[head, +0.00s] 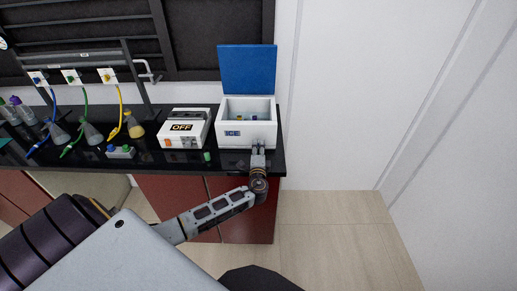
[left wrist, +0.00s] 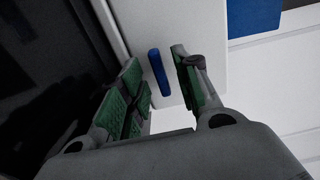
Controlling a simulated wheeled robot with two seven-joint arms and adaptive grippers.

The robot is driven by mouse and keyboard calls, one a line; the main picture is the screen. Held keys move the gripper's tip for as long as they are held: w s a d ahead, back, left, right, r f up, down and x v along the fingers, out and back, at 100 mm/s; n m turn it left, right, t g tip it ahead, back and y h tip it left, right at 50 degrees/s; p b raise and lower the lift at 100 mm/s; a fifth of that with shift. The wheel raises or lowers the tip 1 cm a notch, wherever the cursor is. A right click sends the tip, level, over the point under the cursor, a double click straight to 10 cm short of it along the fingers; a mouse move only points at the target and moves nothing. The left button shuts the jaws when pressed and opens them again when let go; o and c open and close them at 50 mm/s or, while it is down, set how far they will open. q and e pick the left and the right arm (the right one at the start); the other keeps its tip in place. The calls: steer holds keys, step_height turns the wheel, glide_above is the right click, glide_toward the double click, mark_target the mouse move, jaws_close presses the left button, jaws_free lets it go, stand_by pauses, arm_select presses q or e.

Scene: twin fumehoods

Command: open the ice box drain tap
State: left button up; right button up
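The white ice box (head: 262,132) stands at the right end of the black bench with its blue lid (head: 248,68) raised. "ICE" is written on its front. My left gripper (head: 258,150) is at the lower front of the box. In the left wrist view the blue tap handle (left wrist: 159,72) sticks out from the white box wall (left wrist: 195,22). My left gripper (left wrist: 156,64) is open, with its green-padded fingers on either side of the handle and gaps visible. The tap cannot be made out in the head view. My right gripper is not in view.
A white device marked "OFF" (head: 185,128) stands left of the box. A small green item (head: 207,156) lies near the bench's front edge. Flasks, coloured hoses and a small rack (head: 121,152) are further left. Floor at the right (head: 335,225) is clear.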

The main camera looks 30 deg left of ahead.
arm_select(q)
steer(key=shift+c, duration=0.2)
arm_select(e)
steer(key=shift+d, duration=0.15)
arm_select(q)
jaws_close()
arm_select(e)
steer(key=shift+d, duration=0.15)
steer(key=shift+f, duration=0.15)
